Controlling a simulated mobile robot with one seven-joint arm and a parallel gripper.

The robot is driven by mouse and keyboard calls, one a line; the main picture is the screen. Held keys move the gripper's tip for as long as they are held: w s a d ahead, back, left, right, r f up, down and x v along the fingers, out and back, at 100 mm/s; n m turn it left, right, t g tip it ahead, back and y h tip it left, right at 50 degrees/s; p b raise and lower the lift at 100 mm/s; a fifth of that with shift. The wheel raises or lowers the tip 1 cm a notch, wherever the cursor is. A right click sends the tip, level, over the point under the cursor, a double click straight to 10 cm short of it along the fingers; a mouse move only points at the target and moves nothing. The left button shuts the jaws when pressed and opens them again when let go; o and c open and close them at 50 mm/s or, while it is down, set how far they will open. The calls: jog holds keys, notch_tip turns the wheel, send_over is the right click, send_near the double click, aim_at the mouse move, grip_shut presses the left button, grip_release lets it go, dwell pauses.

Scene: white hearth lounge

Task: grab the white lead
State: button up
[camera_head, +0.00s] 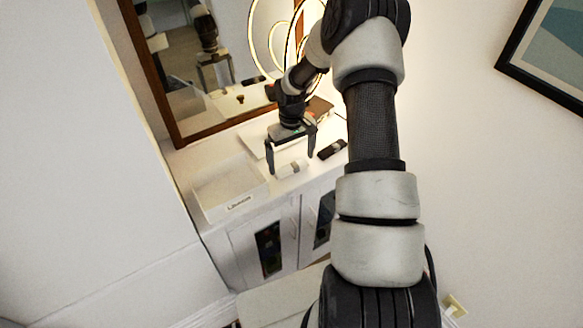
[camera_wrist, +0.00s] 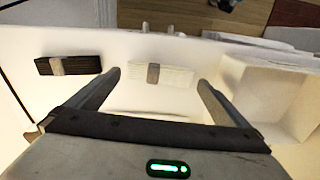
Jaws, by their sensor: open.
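The white lead is a small bundled white cable with a grey band around its middle. It lies on the white cabinet top in the wrist view (camera_wrist: 172,75) and in the head view (camera_head: 291,169). My gripper (camera_head: 292,165) is open above it. In the wrist view my gripper (camera_wrist: 155,83) has its fingers apart, one toward each end of the white lead, with nothing held. I cannot tell the exact height of the fingertips above the cabinet top.
A black bundled lead (camera_wrist: 68,65) lies beside the white one; it also shows in the head view (camera_head: 332,149). An open white box (camera_head: 228,190) stands left of my gripper in the head view. A framed mirror (camera_head: 205,65) and ring lamp (camera_head: 262,40) stand behind.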

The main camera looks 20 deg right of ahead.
jog(key=shift+f, duration=1.15)
jog(key=c, duration=0.7)
jog(key=shift+r, duration=0.1)
